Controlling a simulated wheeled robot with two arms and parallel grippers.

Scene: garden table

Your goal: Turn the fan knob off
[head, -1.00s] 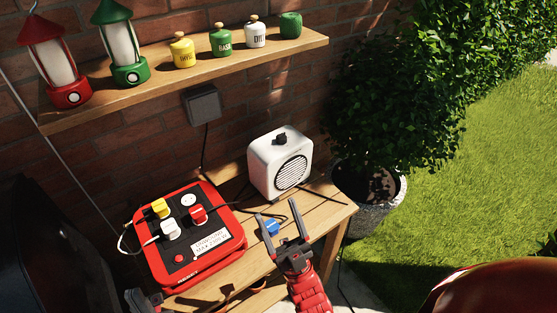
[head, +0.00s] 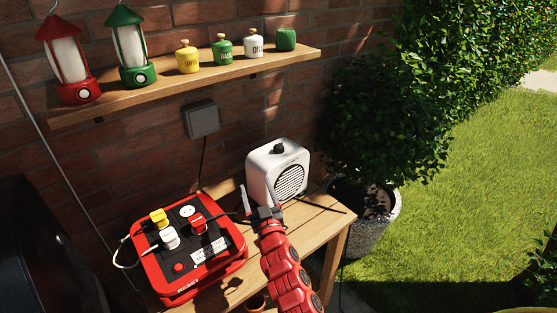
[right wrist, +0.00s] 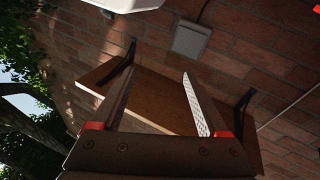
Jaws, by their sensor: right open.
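The white fan (head: 277,172) stands upright on the right part of the wooden table, with its round grille facing forward. Its dark knob (head: 279,148) sits on the top; I cannot read its setting. My right gripper (head: 257,192) is open and empty, fingers pointing up, in front of the fan's left side and below the knob. Whether it touches the fan is unclear. In the right wrist view the open fingers (right wrist: 158,95) have nothing between them, and a white edge (right wrist: 125,4), probably the fan, shows at the top. My left gripper is not in view.
A red power box (head: 188,245) with plugs and cables is left of my right arm. A shelf (head: 180,88) with lanterns and small jars runs above. A grey wall box (head: 202,118) hangs below the shelf. A potted bush (head: 365,205) stands right of the table.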

